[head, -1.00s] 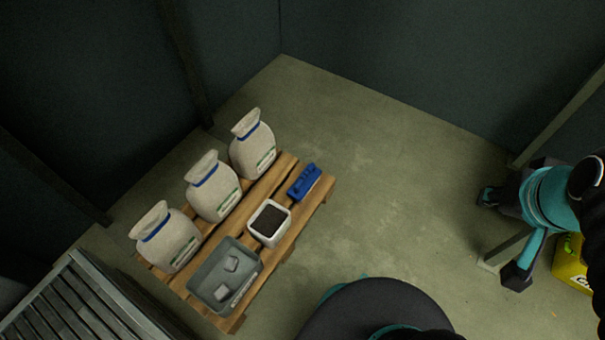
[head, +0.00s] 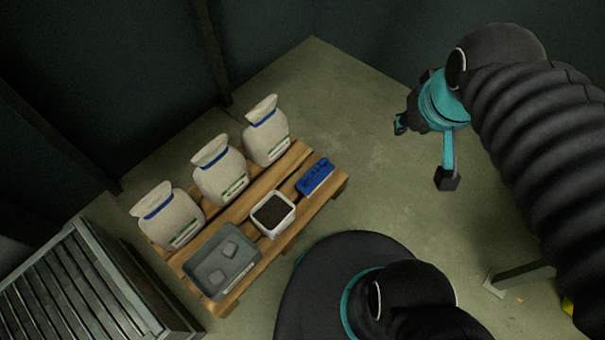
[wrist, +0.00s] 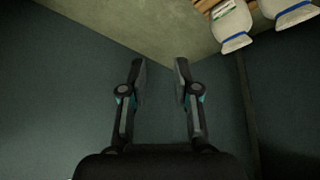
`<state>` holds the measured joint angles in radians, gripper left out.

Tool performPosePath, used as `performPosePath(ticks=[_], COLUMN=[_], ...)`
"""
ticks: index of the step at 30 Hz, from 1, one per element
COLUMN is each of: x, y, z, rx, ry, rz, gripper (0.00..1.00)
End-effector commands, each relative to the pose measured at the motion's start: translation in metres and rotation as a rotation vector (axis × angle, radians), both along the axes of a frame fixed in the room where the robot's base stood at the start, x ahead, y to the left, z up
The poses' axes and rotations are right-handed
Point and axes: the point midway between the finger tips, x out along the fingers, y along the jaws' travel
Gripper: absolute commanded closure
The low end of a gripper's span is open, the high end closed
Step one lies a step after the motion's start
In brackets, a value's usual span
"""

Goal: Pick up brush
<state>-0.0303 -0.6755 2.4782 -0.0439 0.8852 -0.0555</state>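I cannot make out a brush for certain. A small blue object with raised parts on top (head: 315,177) lies at the right end of the wooden pallet; it may be the brush, but its bristles do not show. My gripper (head: 423,152) is in the air to the right of the pallet, apart from the blue object. In the wrist view my gripper (wrist: 160,69) has its two fingers spread with nothing between them. The blue object is not in the wrist view.
The pallet (head: 297,221) holds several things: three tied sacks (head: 221,170), a white tub of dark material (head: 273,214) and a grey tray (head: 205,284) with two grey blocks. A slatted metal structure (head: 90,290) stands at lower left. Dark walls (head: 400,30) enclose the corner.

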Motion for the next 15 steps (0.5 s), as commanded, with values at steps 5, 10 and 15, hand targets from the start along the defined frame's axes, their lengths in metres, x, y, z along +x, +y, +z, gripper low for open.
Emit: performPosePath(ticks=[5, 10, 15], x=[0.037, 0.075, 0.109], y=[0.010, 0.026, 0.048], z=[-0.023, -0.052, -0.088], rx=[-0.144, -0.292, -0.429], ry=[0.093, 0.177, 0.259], rz=[0.225, 0.481, 0.750], gripper=[0.69, 0.69, 0.69])
